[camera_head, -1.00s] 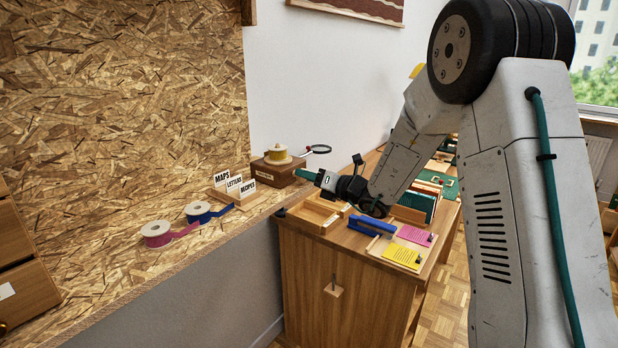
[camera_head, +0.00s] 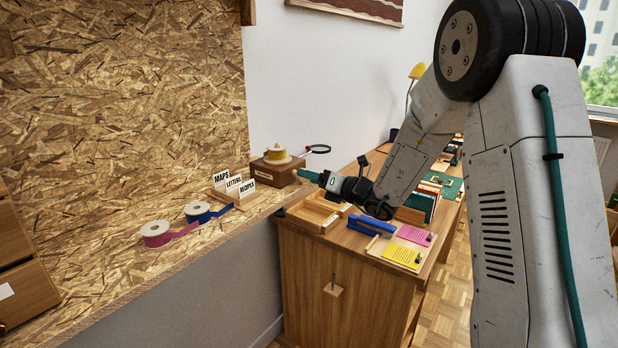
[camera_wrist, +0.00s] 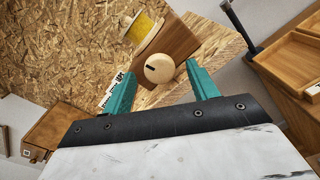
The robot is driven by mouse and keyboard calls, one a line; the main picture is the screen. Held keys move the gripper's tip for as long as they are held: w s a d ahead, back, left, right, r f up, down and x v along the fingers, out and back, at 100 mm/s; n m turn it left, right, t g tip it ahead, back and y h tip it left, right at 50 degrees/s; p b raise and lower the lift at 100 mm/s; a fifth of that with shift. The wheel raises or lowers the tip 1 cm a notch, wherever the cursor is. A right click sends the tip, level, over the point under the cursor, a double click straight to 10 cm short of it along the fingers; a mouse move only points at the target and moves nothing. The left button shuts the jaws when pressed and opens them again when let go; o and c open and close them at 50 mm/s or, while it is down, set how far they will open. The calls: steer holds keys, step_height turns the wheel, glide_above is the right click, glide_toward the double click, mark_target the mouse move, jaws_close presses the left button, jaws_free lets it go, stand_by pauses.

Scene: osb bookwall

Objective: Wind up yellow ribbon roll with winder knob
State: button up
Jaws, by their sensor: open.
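The yellow ribbon roll (camera_head: 277,154) sits on top of a brown wooden box (camera_head: 270,173) on the chipboard shelf; the roll also shows in the wrist view (camera_wrist: 139,28). In the wrist view a round pale wooden knob (camera_wrist: 159,68) with a dark slot is on the box's near face. My gripper (camera_head: 299,174) points left at the box in the head view. In the wrist view its two green fingers (camera_wrist: 163,85) are apart, one on each side of the knob and nearer to me. I cannot see contact. The knob is hidden in the head view.
A card holder (camera_head: 236,188) with labels stands left of the box. Blue (camera_head: 199,212) and pink (camera_head: 156,233) ribbon rolls lie further left. A magnifier (camera_head: 318,149) stands behind my gripper. A wooden tray (camera_head: 315,212) and blue stapler (camera_head: 371,226) are on the cabinet below.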

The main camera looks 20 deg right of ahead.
steer(key=v, duration=0.6)
stand_by(0.4)
steer(key=s+a+f+n+g, duration=0.1)
steer(key=s+a+n+g, duration=0.5)
steer(key=s+n, duration=0.5)
steer(key=s+a+f+n+g, duration=0.1)
steer(key=s+a+n+g, duration=0.3)
steer(key=s+n+g, duration=0.45)
steer(key=s+d+r+n+h, duration=0.2)
steer(key=s+n+h, duration=0.1)
steer(key=s+n, duration=0.2)
steer(key=s+d+r+n+t+h, duration=0.1)
steer(key=s+d+n+h, duration=0.2)
steer(key=s+n, duration=0.3)
steer(key=s+d+r+n+h, duration=0.2)
steer(key=s+n+h, duration=0.2)
steer(key=s, duration=0.7)
steer(key=shift+d+r+n+h, duration=0.25)
steer(key=shift+r+n+h, duration=0.1)
steer(key=shift+n, duration=0.3)
steer(key=shift+c, duration=0.3)
